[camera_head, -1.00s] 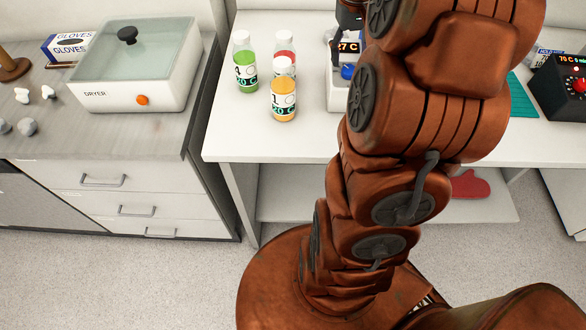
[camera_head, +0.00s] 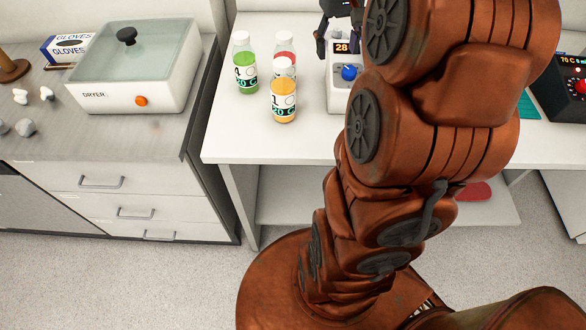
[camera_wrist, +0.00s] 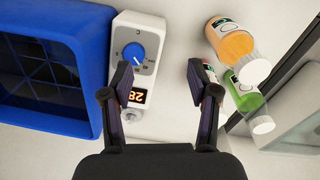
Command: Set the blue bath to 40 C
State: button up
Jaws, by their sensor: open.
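The blue bath (camera_wrist: 55,110) shows at the left of the wrist view as an open blue basin with a dark inside. Its white control panel (camera_wrist: 143,37) carries a round blue knob (camera_wrist: 134,53) and a lit display (camera_wrist: 137,97) that reads about 28. The knob (camera_head: 349,72) and display (camera_head: 342,47) also show in the head view, while my arm hides the basin there. My gripper (camera_wrist: 161,72) is open and empty above the panel's right edge. Its left finger is close to the knob and display in the picture; contact cannot be told.
A dryer (camera_head: 140,70) sits on the left counter. A black unit with a red knob (camera_head: 579,86) stands at the right.

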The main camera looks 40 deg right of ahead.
jog(key=s+a+f+n, duration=0.2)
jog(key=s+a, duration=0.5)
jog(key=a, duration=0.4)
jog(key=s+a+f+n+g+p, duration=0.1)
jog(key=s+a+f+n, duration=0.1)
jog(key=s+a+f, duration=0.3)
jog(key=s+a, duration=0.3)
jog(key=a, duration=0.3)
jog(key=shift+s+a+f, duration=0.15)
jog(key=shift+s+a, duration=0.1)
jog(key=shift+s, duration=0.05)
jog(key=shift+s+a+f, duration=0.2)
jog(key=shift+s+f, duration=0.1)
jog(key=shift+s, duration=0.25)
jog(key=shift+s+a+f, duration=0.2)
jog(key=shift+s+f, duration=0.05)
jog(key=shift+s, duration=0.25)
jog(key=shift+c, duration=0.3)
